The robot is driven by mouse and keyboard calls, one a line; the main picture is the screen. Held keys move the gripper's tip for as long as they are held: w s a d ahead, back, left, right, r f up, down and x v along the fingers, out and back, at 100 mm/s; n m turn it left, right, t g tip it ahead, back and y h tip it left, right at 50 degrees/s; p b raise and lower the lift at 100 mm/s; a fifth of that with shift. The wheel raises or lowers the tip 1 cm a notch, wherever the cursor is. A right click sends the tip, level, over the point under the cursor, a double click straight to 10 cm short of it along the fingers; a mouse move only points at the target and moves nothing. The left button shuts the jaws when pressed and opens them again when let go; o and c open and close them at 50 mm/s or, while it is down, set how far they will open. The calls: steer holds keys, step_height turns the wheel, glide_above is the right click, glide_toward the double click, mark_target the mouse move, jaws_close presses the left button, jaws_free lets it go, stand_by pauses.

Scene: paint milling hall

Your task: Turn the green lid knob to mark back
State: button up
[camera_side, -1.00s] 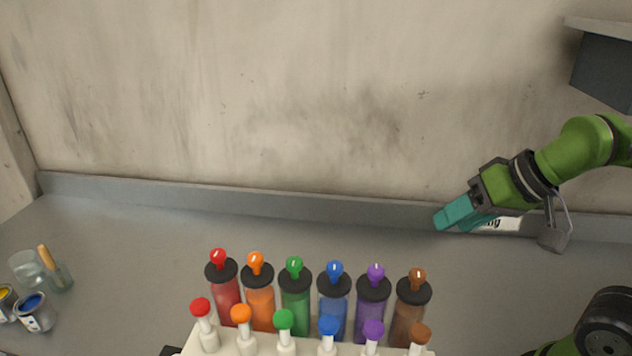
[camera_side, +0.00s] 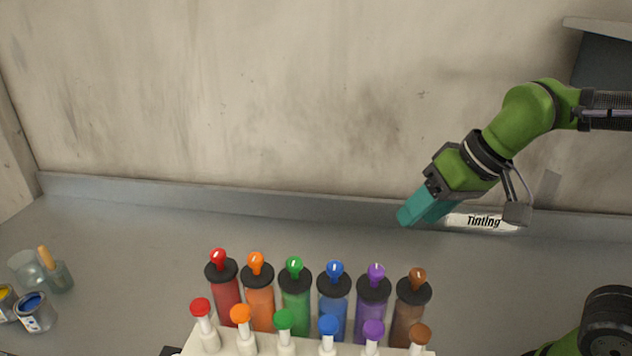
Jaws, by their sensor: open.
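The green lid knob (camera_side: 294,265) sits on the black lid of the green canister (camera_side: 295,302), third from the left in a row of coloured canisters. Its white pointer line is small, and I cannot tell which mark it faces. My gripper (camera_side: 412,214), with teal fingers, is up and to the right of the green knob, above the back of the bench, apart from all canisters. It is open and holds nothing.
Red (camera_side: 218,258), orange (camera_side: 256,263), blue (camera_side: 335,271), purple (camera_side: 376,273) and brown (camera_side: 418,278) knobs flank the green one closely. A white rack (camera_side: 262,348) with coloured-topped plungers stands in front. A "Tinting" label (camera_side: 483,221) is at the back. Paint pots (camera_side: 35,313) stand far left.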

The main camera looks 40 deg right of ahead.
steer(key=w+a+r+g+h, duration=0.1)
steer(key=w+a+r+g, duration=0.1)
steer(key=w+a+r, duration=0.5)
step_height(320, 180, up, 7)
steer(key=m+g+h, duration=0.2)
steer(key=m+g, duration=0.1)
steer(key=m, duration=1.3)
glide_above(293, 260)
step_height(293, 260, down, 16)
steer(key=shift+f, duration=0.1)
jaws_close()
